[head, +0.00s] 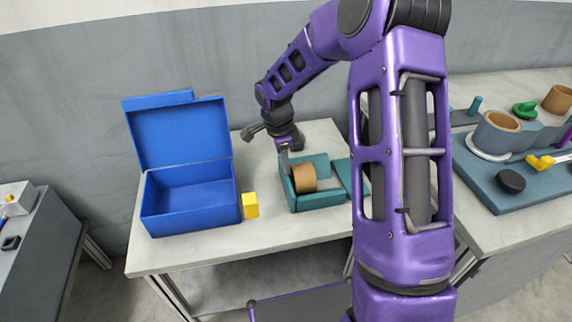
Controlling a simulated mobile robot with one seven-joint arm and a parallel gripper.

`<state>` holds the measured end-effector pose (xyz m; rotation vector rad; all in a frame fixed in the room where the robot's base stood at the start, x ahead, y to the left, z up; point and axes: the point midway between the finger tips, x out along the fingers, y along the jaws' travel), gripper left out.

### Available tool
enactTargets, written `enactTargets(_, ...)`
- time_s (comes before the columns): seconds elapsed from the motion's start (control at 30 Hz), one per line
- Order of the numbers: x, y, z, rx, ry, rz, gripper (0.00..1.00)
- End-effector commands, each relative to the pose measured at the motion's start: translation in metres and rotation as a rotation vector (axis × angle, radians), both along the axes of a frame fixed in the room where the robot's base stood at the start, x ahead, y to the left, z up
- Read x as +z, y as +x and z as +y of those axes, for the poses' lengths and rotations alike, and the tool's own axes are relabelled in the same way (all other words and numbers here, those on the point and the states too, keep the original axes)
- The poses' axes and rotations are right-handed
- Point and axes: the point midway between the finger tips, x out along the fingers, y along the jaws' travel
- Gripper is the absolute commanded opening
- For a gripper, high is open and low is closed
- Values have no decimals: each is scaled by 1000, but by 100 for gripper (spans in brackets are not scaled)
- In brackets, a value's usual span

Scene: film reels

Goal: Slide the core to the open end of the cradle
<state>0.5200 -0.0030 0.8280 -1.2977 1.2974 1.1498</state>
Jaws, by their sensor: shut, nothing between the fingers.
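The core is a tan cylinder (304,179) lying on its side in the teal cradle (322,200), close to the cradle's left wall. The cradle sits on the light table; its right part is partly hidden behind my arm. My gripper (284,153) is shut and empty. It appears at the back left corner of the cradle, behind and left of the core. It is small in this view, and I cannot tell whether it touches the cradle or the core.
An open blue box (190,210) with its lid up stands left of the cradle. A small yellow block (250,205) stands between them. On the right, another table holds a teal board (482,184), a dark disc (510,181) and several reel parts. The table front is clear.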

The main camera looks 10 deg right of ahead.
Motion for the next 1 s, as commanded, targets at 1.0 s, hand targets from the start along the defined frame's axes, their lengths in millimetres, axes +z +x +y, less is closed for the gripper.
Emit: enactTargets(1.0, 0, 0, -22, -2, 0, 0, 0)
